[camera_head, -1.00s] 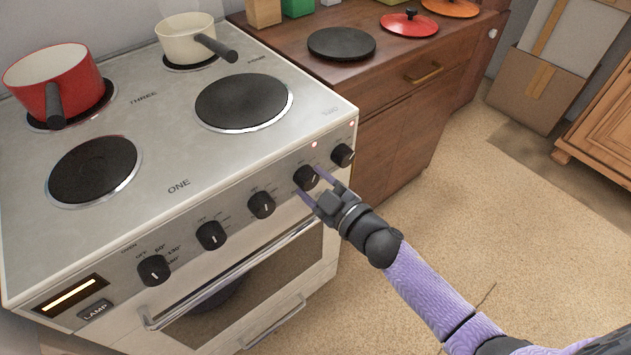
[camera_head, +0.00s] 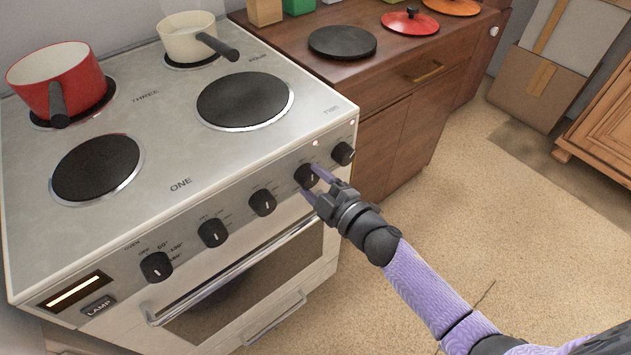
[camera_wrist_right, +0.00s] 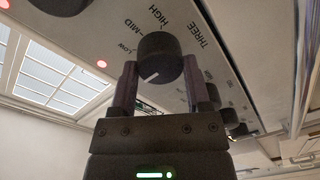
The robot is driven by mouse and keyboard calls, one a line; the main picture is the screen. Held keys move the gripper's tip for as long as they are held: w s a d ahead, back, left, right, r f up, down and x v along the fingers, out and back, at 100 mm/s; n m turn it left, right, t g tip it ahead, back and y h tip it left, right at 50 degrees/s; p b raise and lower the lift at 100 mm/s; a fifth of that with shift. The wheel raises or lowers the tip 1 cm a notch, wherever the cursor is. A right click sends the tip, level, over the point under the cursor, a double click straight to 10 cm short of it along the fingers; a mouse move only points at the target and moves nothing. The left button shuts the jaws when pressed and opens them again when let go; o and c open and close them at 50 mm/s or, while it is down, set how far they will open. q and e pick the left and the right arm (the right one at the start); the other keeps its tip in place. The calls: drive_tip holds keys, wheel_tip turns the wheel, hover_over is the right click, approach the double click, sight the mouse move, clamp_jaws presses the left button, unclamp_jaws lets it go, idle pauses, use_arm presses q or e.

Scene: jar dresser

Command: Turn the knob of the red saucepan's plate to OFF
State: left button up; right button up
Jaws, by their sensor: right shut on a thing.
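The red saucepan (camera_head: 61,84) stands on the back-left plate, beside the lettering THREE. The black knob (camera_head: 305,177) is second from the right on the stove front. My right gripper (camera_head: 316,183) is shut on it; the right wrist view shows the knob (camera_wrist_right: 160,58) between both fingers. Beside it I read LOW, MID, HIGH and THREE. A white mark on the knob face points to the lower left, towards a finger. I cannot see an OFF label at this knob. My left gripper is not in view.
Other black knobs, such as the rightmost one (camera_head: 343,154), sit close on either side. The oven handle (camera_head: 235,273) runs below. A cream saucepan (camera_head: 190,38) stands on the back-right plate. The floor (camera_head: 470,200) right of the stove is clear.

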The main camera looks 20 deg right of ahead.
drive_tip(key=o, duration=1.2)
drive_tip(key=shift+o, duration=0.4)
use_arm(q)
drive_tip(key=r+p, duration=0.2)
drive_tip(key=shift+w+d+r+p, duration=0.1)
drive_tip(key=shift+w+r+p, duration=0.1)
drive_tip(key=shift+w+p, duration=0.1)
use_arm(e)
drive_tip(key=v, duration=1)
